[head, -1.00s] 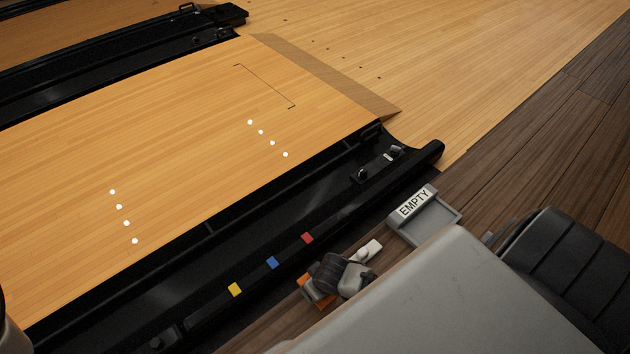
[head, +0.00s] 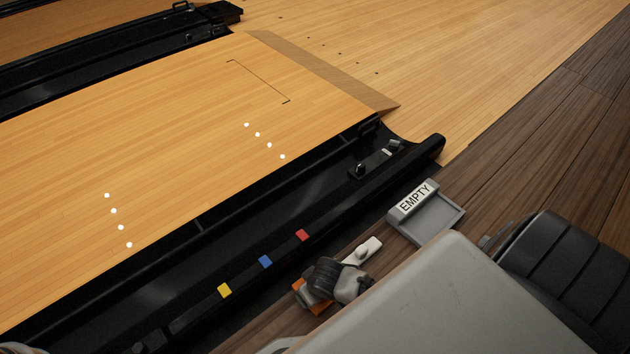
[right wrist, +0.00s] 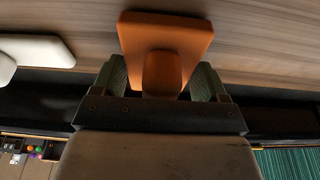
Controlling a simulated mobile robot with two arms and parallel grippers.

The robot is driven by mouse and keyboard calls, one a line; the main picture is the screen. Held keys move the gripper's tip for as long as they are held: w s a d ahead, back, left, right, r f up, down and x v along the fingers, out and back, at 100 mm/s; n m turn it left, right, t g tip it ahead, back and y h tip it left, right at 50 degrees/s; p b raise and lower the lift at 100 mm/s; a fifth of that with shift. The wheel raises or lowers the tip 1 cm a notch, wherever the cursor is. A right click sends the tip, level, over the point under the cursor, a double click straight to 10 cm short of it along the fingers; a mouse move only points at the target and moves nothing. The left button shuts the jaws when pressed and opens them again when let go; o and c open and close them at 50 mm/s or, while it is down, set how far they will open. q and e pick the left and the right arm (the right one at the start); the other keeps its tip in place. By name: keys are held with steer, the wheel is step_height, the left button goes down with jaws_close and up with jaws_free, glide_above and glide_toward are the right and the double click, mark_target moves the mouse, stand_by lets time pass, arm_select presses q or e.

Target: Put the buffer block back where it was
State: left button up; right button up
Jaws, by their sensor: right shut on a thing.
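An orange block (right wrist: 165,45) with a rounded knob sits between the fingers of my right gripper (right wrist: 163,80) in the right wrist view. The fingers are shut on the knob. In the head view only part of the orange block (head: 318,308) shows, beside my dark right gripper (head: 305,297). It is over the wood strip alongside the black gutter; I cannot tell whether it touches the wood. A grey tray (head: 442,229) labelled EMPTY lies on the wood farther up to the right, and it looks empty. My left gripper is out of view.
A white piece with a knob (head: 370,245) lies just past my right gripper; it also shows in the right wrist view (right wrist: 40,47). The lane beyond is clear.

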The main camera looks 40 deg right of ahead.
steer(key=o, duration=0.8)
steer(key=shift+f, duration=0.15)
